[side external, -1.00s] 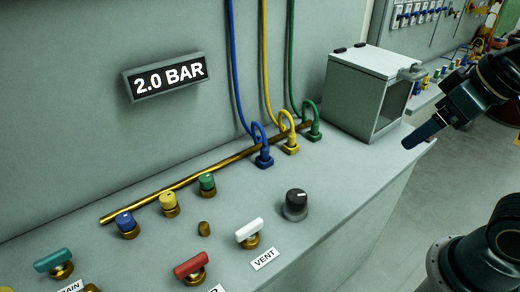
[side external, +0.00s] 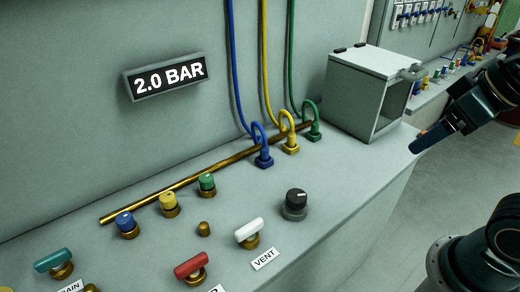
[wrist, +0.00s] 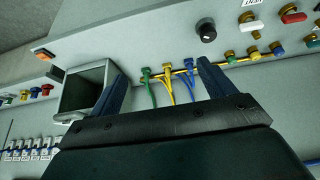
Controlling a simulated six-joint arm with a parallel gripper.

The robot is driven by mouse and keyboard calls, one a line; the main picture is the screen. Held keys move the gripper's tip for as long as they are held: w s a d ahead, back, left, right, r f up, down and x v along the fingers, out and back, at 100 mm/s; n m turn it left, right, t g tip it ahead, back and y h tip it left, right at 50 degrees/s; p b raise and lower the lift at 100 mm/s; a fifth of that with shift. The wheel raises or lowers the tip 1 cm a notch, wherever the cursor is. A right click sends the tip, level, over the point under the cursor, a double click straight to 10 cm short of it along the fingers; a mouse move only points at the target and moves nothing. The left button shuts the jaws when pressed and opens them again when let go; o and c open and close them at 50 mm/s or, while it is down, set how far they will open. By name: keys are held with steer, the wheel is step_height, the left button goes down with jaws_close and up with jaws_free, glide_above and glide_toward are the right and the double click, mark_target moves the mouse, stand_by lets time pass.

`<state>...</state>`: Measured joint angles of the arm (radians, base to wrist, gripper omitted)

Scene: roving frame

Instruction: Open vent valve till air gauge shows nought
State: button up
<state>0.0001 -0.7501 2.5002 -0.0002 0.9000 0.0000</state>
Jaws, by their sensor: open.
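The vent valve (side external: 249,231) has a white bar handle on a brass stem, beside a VENT label (side external: 264,259). It also shows at the top of the wrist view (wrist: 250,20). The air gauge (side external: 165,78) is a dark display on the back wall that reads 2.0 BAR. My gripper (side external: 418,144) is at the right end of the bench, well away from the vent valve. In the wrist view its two dark blue fingers (wrist: 162,72) are spread apart with nothing held between them.
A black knob (side external: 295,205) stands right of the vent valve, and a red-handled valve (side external: 191,268) stands to its left. Blue, yellow and green hoses (side external: 264,90) rise from a brass pipe. A grey open-fronted box (side external: 366,95) stands on the bench near my gripper.

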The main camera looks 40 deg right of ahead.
stand_by(0.4)
steer(key=g, duration=0.6)
glide_above(249, 226)
step_height(249, 226, down, 6)
steer(key=shift+r, duration=0.2)
steer(key=shift+f, duration=0.1)
steer(key=shift+f, duration=6.8)
